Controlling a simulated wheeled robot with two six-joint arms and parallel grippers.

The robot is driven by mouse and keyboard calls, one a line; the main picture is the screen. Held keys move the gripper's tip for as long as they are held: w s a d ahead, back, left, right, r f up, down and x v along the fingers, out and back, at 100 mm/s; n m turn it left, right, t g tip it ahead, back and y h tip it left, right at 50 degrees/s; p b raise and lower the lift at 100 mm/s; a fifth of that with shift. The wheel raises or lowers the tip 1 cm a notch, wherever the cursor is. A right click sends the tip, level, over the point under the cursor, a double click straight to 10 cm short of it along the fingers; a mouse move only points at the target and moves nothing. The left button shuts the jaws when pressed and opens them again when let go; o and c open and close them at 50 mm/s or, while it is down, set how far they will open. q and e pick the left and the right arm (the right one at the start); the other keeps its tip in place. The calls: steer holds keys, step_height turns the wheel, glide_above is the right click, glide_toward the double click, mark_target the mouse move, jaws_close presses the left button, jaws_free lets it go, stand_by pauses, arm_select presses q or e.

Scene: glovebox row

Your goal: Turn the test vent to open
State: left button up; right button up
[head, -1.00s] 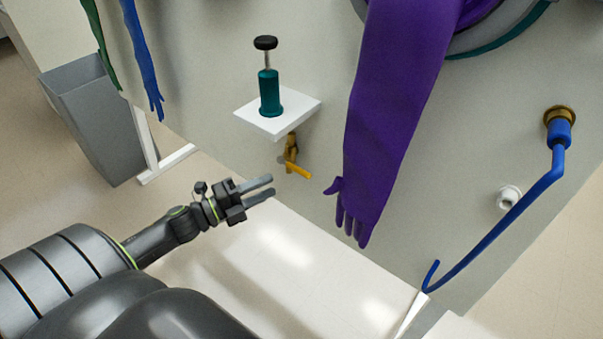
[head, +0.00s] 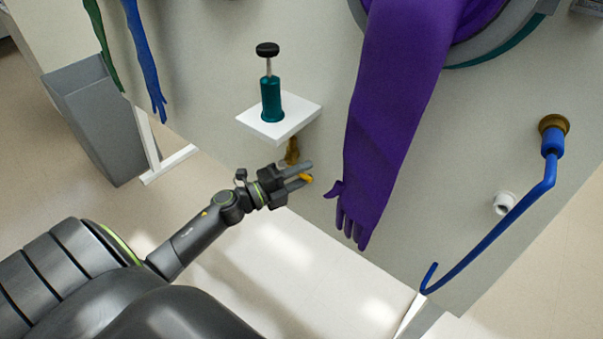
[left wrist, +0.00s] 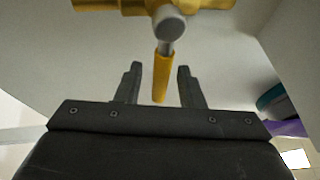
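The test vent is a small brass valve (head: 292,152) under a white shelf on the grey panel, with a yellow lever handle (head: 305,178). In the left wrist view the brass body (left wrist: 205,8) is at the top and the yellow handle (left wrist: 161,78) hangs down from it. My left gripper (head: 304,174) is open, with the handle between its fingers. In the left wrist view the fingers (left wrist: 158,85) show a gap on both sides of the handle. In the head view the gripper hides part of the valve. My right gripper is not in view.
The white shelf (head: 304,118) with a teal pump bottle (head: 271,98) is just above the valve. A purple glove (head: 385,130) hangs close to the right. A blue hose (head: 500,222) is farther right. A grey bin (head: 100,120) stands at the left.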

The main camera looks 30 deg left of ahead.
arm_select(q)
jaws_close()
